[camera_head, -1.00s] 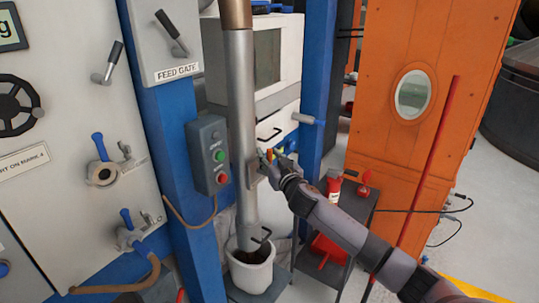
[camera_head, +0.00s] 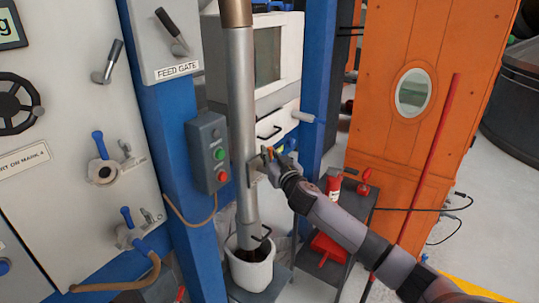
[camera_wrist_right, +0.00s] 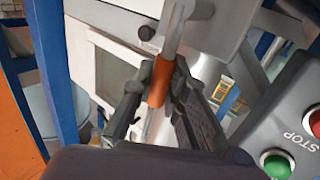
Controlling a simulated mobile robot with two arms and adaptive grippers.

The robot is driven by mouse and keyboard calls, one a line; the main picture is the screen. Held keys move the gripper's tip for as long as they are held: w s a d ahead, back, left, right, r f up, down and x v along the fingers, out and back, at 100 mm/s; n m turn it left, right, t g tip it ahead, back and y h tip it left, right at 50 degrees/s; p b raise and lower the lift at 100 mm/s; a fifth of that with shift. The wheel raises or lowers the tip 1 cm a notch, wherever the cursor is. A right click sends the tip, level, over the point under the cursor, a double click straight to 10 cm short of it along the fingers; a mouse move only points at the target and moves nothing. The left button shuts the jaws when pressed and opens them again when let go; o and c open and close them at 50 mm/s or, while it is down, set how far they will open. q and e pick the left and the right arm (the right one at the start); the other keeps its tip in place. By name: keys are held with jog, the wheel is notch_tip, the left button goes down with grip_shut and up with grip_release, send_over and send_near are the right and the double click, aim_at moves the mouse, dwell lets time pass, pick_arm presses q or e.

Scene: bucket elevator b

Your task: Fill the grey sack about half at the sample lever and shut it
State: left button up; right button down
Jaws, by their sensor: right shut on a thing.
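My right gripper (camera_head: 270,157) is beside the grey vertical pipe (camera_head: 242,110), at a small bracket on its side. In the right wrist view the gripper (camera_wrist_right: 163,88) is shut on the orange grip of a lever (camera_wrist_right: 166,78), whose pale metal rod runs up out of the fingers. In the head view the lever is small and partly hidden by the fingers. A white bucket (camera_head: 250,275) with dark material in it stands under the pipe's lower end. A pale grey, crumpled shape (camera_head: 227,226) shows behind the pipe; I cannot tell whether it is the sack. My left gripper is out of view.
A grey box with green and red buttons (camera_head: 209,152) is on the blue post, left of the pipe. A dark cart (camera_head: 345,243) with red items stands at the right. An orange cabinet (camera_head: 425,55) is behind it.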

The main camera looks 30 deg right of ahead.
dwell(0.5)
jog(key=shift+a+f+b, duration=0.2)
jog(key=shift+f+b, duration=0.05)
jog(key=shift+b, duration=0.55)
jog(key=shift+s+a+f+n+t+y+b, duration=0.2)
jog(key=shift+a+n+t+b, duration=0.4)
jog(key=shift+n+b, duration=1)
jog(key=shift+s+a+f+n+t+y+b, duration=0.2)
jog(key=shift+a+n+t+b, duration=0.45)
jog(key=shift+b, duration=1.8)
jog(key=shift+s+a+n+t+y+b, duration=0.2)
jog(key=shift+s+a+n+t+b, duration=0.4)
jog(key=shift+n+b, duration=1.1)
jog(key=shift+w+d+m+b, duration=0.15)
jog(key=shift+w+m+b, duration=0.1)
jog(key=shift+m+b, duration=0.1)
jog(key=c, duration=1.6)
grip_release()
jog(key=shift+o, duration=0.2)
